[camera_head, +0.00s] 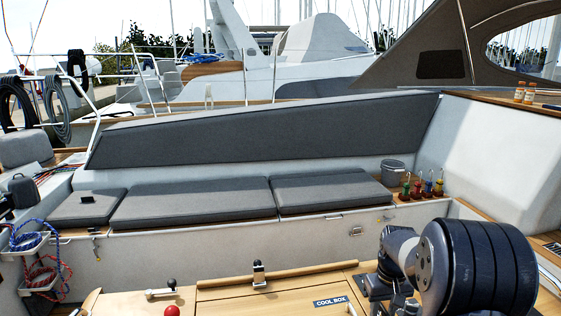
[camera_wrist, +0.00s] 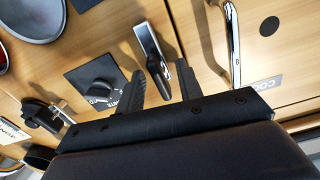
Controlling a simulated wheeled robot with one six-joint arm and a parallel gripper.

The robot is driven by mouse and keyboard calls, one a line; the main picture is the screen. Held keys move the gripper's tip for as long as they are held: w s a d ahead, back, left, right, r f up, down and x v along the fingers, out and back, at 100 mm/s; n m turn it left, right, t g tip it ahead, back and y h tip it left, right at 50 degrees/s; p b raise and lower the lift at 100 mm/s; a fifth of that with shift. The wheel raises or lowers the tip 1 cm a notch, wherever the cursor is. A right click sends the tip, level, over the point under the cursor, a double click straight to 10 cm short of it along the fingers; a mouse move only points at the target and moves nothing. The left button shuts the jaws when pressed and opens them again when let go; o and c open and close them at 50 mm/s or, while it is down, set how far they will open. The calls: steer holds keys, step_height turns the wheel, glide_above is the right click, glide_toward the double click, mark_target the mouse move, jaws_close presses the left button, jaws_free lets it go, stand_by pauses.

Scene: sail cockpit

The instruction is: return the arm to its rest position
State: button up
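My arm (camera_head: 470,265) is folded at the lower right of the head view, its thick dark link in front of the cool box panel. My gripper (camera_wrist: 163,80) shows in the wrist view with its two dark fingers spread apart. No held object shows between the fingers. A metal latch with a black lever (camera_wrist: 152,50) appears between and beyond the fingertips; whether they touch it cannot be told. The fingertips cannot be made out clearly in the head view.
A wooden panel with a black rotary knob (camera_wrist: 103,91) and a chrome handle (camera_wrist: 233,42) lies close ahead of the gripper. Grey seat cushions (camera_head: 190,203) run behind. Several small colored bottles (camera_head: 421,186) and a grey bucket (camera_head: 393,171) stand at the bench's right end.

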steer(key=m, duration=0.4)
steer(key=shift+m, duration=2.5)
